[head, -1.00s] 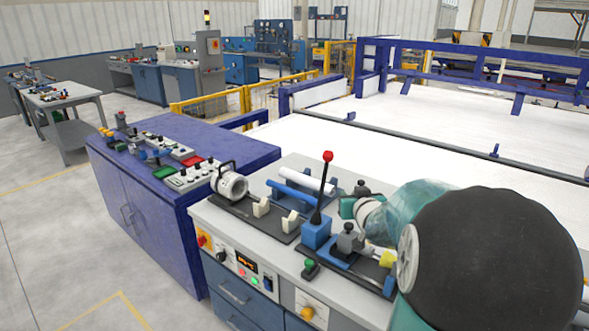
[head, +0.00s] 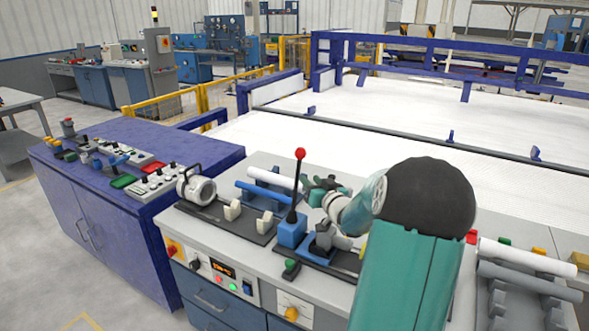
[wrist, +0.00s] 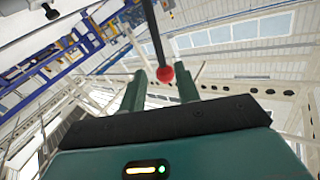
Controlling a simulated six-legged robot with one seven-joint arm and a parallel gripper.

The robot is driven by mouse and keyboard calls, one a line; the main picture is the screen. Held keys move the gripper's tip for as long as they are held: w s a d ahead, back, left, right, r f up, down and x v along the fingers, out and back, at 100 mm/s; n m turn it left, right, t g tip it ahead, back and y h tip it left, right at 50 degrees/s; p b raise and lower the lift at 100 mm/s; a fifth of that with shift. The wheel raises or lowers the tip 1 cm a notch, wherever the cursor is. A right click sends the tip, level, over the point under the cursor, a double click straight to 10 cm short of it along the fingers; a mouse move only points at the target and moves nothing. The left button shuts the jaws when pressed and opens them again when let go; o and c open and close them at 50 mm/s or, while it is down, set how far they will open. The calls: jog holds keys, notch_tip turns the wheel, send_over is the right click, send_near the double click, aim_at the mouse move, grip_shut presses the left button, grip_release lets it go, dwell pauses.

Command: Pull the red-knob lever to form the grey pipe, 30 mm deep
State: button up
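The lever with the red knob (head: 300,153) stands nearly upright, leaning slightly, on a blue base (head: 293,231) on the bench. My gripper (head: 322,188) is just right of the lever's black shaft in the head view. In the wrist view my gripper (wrist: 162,91) has its two green fingers apart, and the red knob (wrist: 166,74) shows in the gap between them. I cannot tell whether either finger touches the lever. A grey pipe (head: 530,277) lies in a rack at the right, beside a white pipe (head: 527,257).
A round white clamp (head: 199,189) stands left on a dark rail. A panel with switches (head: 225,275) is on the bench front. A purple cabinet (head: 110,195) adjoins at left.

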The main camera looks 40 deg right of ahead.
aim_at(299, 169)
jog(key=x, duration=0.9)
jog(key=shift+w+d, duration=0.1)
jog(key=shift+w, duration=0.15)
grip_shut()
